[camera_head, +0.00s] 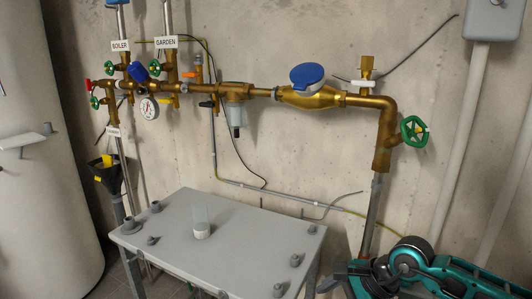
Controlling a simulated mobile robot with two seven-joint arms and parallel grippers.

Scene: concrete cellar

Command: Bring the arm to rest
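My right arm (452,276), teal and black, comes in at the bottom right corner. It bends at a round black joint (408,257) and runs down out of the picture at the bottom edge. I see no gripper fingers on it. My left arm and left gripper are not in view. The arm is in front of the lower wall, to the right of a grey table (255,240).
The grey table holds several small grey fittings and a clear-topped cup (201,224). Brass pipework with a blue-capped meter (308,76) and a green handwheel (413,131) runs along the concrete wall. A white tank (40,200) stands left. A black funnel (107,176) hangs beside it.

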